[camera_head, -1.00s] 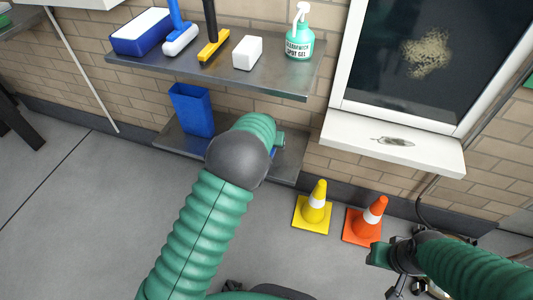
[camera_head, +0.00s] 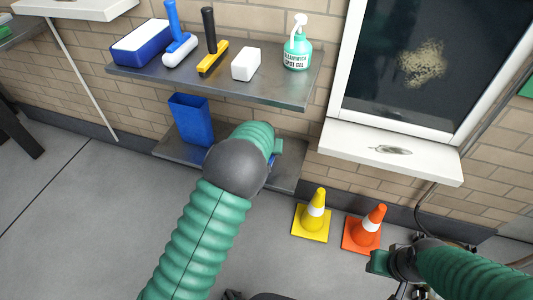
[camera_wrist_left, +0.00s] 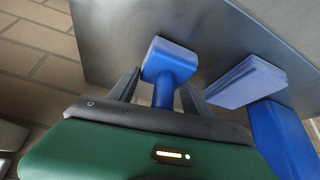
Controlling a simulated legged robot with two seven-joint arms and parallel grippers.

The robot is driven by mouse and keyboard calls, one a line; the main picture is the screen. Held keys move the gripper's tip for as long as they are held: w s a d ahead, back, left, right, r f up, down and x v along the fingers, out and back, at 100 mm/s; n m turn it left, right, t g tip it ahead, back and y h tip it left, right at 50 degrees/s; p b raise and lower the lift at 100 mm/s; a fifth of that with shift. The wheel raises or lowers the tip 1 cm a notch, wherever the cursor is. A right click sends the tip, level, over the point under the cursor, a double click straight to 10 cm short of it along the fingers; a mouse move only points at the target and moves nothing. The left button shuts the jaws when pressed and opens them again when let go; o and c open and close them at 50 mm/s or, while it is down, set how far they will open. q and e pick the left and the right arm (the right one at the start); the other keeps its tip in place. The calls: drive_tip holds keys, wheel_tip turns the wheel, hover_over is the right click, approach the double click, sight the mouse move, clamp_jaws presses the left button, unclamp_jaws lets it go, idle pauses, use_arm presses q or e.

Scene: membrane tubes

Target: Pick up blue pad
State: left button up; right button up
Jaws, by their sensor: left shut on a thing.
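In the left wrist view, a blue pad (camera_wrist_left: 170,57) with a blue stem sits between the two dark fingers of my left gripper (camera_wrist_left: 156,90), which is shut on the stem. The grey lower shelf shows behind the pad; I cannot tell whether they touch. In the head view, my left arm covers the gripper and most of the pad; only a small blue bit shows beside the arm over the lower shelf (camera_head: 287,178). My right gripper (camera_head: 380,261) is at the lower right near the orange cone, and its jaws are unclear.
A light blue flat block (camera_wrist_left: 246,82) lies right of the pad, near a blue bin (camera_head: 190,119). The upper shelf (camera_head: 215,83) holds a sponge block, brush, squeegee, white block and spray bottle (camera_head: 297,48). Yellow (camera_head: 314,222) and orange cones (camera_head: 366,233) stand on the floor.

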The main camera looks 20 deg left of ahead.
use_arm(q)
drive_tip(key=r+p, duration=0.2)
drive_tip(key=r, duration=0.1)
drive_tip(key=shift+s+d+r, duration=0.1)
drive_tip(key=shift+s+r, duration=0.1)
drive_tip(key=shift+s, duration=0.2)
drive_tip(key=s+d+p, duration=0.1)
drive_tip(key=s+p, duration=0.1)
drive_tip(key=s, duration=0.5)
drive_tip(key=s+d+r+p, duration=0.1)
drive_tip(key=s+d+p, duration=0.1)
drive_tip(key=s, duration=0.6)
drive_tip(key=shift+d+p, duration=0.2)
drive_tip(key=shift+p, duration=0.6)
